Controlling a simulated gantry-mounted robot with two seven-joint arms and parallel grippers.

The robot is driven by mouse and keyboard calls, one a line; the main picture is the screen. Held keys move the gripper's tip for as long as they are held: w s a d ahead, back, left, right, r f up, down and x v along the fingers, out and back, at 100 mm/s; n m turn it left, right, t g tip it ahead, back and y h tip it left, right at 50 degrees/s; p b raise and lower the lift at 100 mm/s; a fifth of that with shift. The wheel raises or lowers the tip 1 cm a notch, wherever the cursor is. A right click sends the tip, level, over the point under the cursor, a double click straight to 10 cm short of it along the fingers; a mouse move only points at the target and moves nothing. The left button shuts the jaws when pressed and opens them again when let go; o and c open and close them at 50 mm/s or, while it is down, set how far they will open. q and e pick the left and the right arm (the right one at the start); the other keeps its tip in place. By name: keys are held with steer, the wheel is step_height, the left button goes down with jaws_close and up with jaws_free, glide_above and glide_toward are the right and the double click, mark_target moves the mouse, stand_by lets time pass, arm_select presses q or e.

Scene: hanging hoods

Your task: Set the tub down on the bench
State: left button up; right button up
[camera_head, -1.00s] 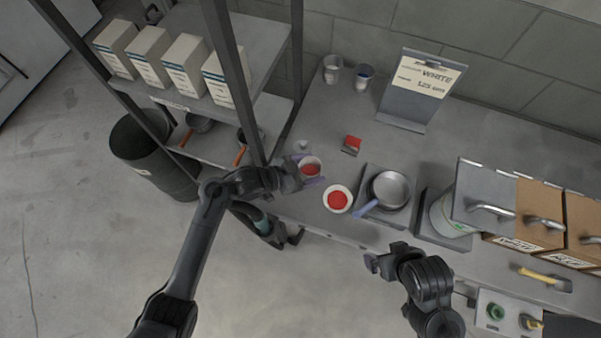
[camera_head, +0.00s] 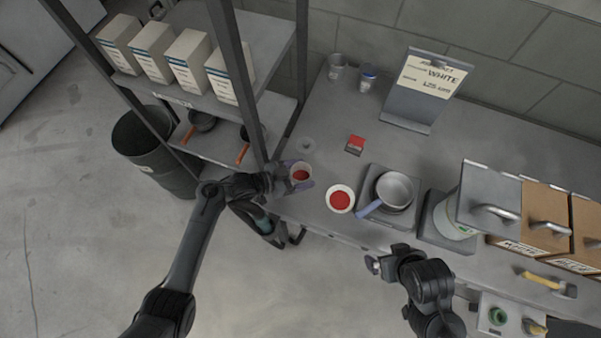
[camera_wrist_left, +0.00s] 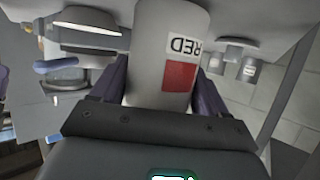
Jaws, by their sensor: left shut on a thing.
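The tub is a pale cylinder with red contents (camera_head: 301,174). In the left wrist view the tub (camera_wrist_left: 165,25) shows a white "RED" label and a red patch. My left gripper (camera_head: 299,180) is shut on the tub, with a purple finger on each side; the fingers also show in the left wrist view (camera_wrist_left: 163,88). The tub is over the left front part of the grey bench (camera_head: 325,150). I cannot tell whether its base touches the bench. My right gripper (camera_head: 383,261) is in front of the bench, apart from the tub; its jaw state is unclear.
A white dish with red contents (camera_head: 340,199) sits right of the tub, beside a pan (camera_head: 394,189) with a blue handle. A red-and-grey block (camera_head: 355,145) and a "WHITE" sign (camera_head: 425,88) stand behind. A shelf post (camera_head: 253,130) is close on the left.

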arm_select(q)
steer(key=shift+f, duration=0.15)
steer(key=o, duration=0.8)
steer(key=shift+o, duration=0.2)
steer(key=shift+s+a+r, duration=0.1)
steer(key=shift+a+r, duration=0.15)
steer(key=p+v, duration=0.1)
steer(key=v, duration=1)
steer(key=shift+s+a+p, duration=0.15)
steer(key=shift+a+p, duration=0.05)
steer(key=shift+p, duration=0.1)
